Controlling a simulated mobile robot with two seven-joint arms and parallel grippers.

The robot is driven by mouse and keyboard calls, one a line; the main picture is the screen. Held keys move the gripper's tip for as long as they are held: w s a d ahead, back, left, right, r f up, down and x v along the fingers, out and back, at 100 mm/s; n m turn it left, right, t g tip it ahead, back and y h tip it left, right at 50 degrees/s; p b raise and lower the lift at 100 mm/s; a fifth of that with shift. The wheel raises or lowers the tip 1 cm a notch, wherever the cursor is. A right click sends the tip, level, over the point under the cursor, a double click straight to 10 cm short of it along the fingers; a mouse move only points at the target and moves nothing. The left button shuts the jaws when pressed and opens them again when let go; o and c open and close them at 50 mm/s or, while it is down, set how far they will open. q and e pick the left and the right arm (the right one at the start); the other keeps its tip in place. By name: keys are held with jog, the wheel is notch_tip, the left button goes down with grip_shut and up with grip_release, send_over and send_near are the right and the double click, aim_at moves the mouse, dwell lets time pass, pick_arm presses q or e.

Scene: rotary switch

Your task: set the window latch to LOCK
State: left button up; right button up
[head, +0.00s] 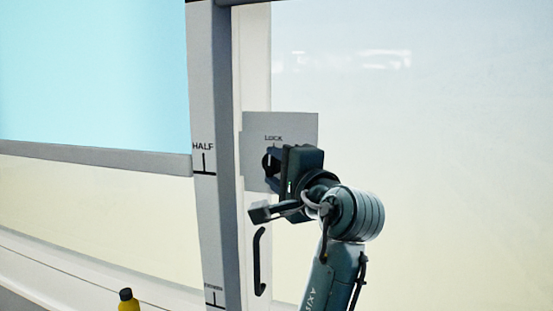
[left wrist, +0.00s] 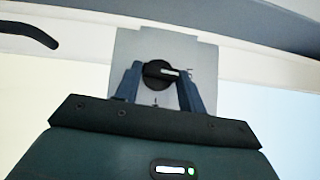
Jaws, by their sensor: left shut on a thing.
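The window latch is a round black knob (left wrist: 152,75) on a grey plate (head: 300,130) with LOCK printed near the top. My left gripper (left wrist: 160,82) is shut on the knob, with one finger on each side. In the left wrist view, the knob's white pointer points right, toward a small label at the plate's right edge. In the head view, the white mark stands about upright below LOCK. The gripper body and fingers hide much of the knob and the plate's lower right there. My right gripper is in neither view.
A black curved handle (head: 259,262) is on the frame below the plate. A grey upright post (head: 205,70) with a HALF mark stands left of it. A yellow bottle (head: 127,302) with a black cap is at the bottom left. The pale pane at right is clear.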

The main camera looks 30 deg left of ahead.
pick_arm(q)
jog(key=shift+r+h, duration=0.1)
jog(key=shift+h, duration=0.2)
jog(key=shift+n+g+p, duration=0.3)
jog(key=shift+p, duration=0.05)
jog(key=o, duration=1)
